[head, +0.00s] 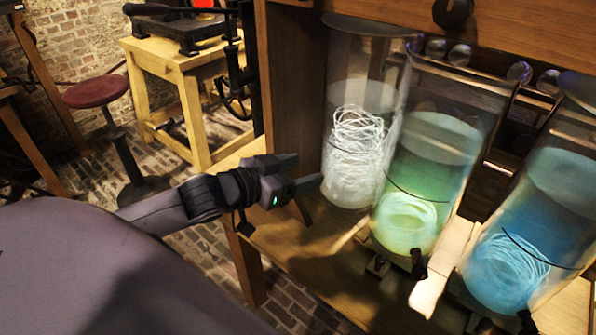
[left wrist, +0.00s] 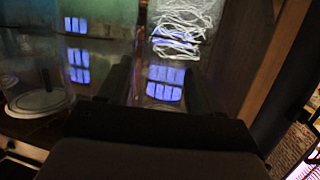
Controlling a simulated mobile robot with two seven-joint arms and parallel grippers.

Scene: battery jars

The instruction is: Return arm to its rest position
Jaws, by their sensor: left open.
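My left gripper (head: 308,170) is open and empty, just left of the clear jar (head: 350,178) that holds a white tangled coil. In the left wrist view the two dark fingers (left wrist: 158,78) are spread apart, with the jar's glass and white coil (left wrist: 182,28) beyond them. I cannot tell whether a fingertip touches the glass. My left arm comes in from the left in the head view. My right gripper is not in view.
A green jar (head: 424,165) and a blue jar (head: 535,235) stand to the right in the wooden cabinet (head: 290,70). A wooden table (head: 165,62) with a dark machine and a red-topped stool (head: 96,92) stand at the left. The brick floor between is partly free.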

